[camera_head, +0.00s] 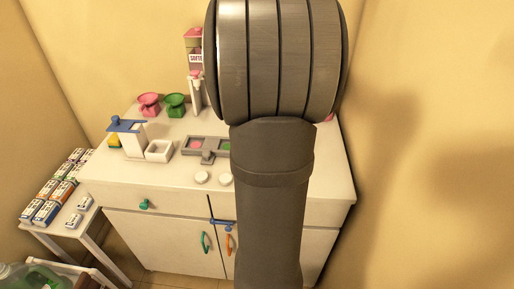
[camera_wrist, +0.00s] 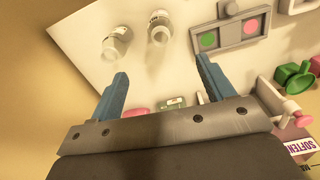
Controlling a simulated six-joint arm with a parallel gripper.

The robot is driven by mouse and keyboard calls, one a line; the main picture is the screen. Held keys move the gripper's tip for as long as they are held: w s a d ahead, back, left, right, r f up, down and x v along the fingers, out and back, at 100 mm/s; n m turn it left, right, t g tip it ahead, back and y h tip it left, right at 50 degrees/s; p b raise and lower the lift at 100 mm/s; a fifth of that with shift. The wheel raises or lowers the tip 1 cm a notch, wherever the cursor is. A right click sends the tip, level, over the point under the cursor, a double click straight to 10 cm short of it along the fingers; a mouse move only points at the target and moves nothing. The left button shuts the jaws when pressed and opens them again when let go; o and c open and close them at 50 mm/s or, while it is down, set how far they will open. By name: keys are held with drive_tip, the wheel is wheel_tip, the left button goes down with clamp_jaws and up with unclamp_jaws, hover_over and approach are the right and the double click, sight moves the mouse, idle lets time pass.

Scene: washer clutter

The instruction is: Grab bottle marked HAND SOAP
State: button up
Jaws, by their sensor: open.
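No label reading HAND SOAP is legible in either view. In the wrist view two clear, pale bottles stand on the white cabinet top, one at the left (camera_wrist: 117,43) and one nearer the middle (camera_wrist: 160,28); no writing on them can be read. A pink object (camera_wrist: 138,111) and a greenish clear object (camera_wrist: 172,102) show partly above my gripper's body. My gripper (camera_wrist: 161,66) has its two blue fingers spread apart, with nothing held between them. In the head view my arm hides the gripper and the bottles.
The grey panel with pink and green discs (camera_wrist: 230,32) lies beside the bottles. A dispenser labelled SOFTEN (camera_wrist: 303,146) and a green funnel-like cup (camera_wrist: 295,77) stand at the right. In the head view, a white blue-topped container (camera_head: 130,138) and square tray (camera_head: 159,151) are left; a wall is right.

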wheel_tip(320, 180, down, 16)
drive_tip(key=m, duration=1.2)
drive_tip(key=shift+d+r+m, duration=0.1)
drive_tip(key=shift+m, duration=0.2)
